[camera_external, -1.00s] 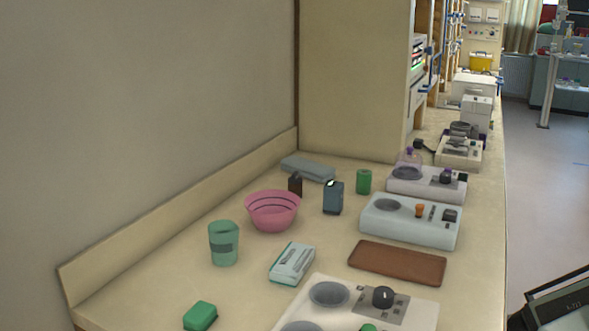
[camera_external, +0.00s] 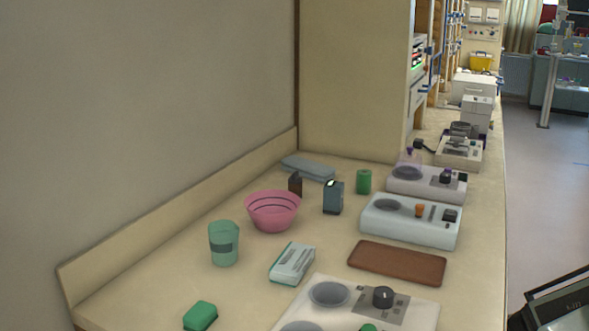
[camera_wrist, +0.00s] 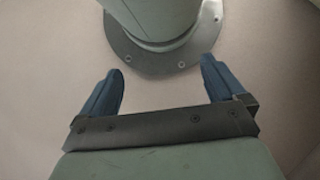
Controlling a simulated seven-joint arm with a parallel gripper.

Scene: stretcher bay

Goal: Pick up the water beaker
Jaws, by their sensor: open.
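A green beaker-like cup (camera_external: 223,244) with a dark band stands upright on the counter, left of the middle in the external view. It is the likeliest water beaker; whether it holds water cannot be seen. My gripper (camera_wrist: 160,88) shows in the wrist view with its two blue fingers apart and nothing between them. It points at a plain pale floor and my own round base. The beaker is not in the wrist view. My gripper is not seen in the external view, so its distance to the beaker cannot be told.
A pink bowl (camera_external: 273,212) stands close behind the beaker. A white-and-teal box (camera_external: 292,264) lies to its right and a green block (camera_external: 200,316) in front. A brown tray (camera_external: 397,264) and white devices (camera_external: 410,220) fill the right side. A wall borders the counter's left.

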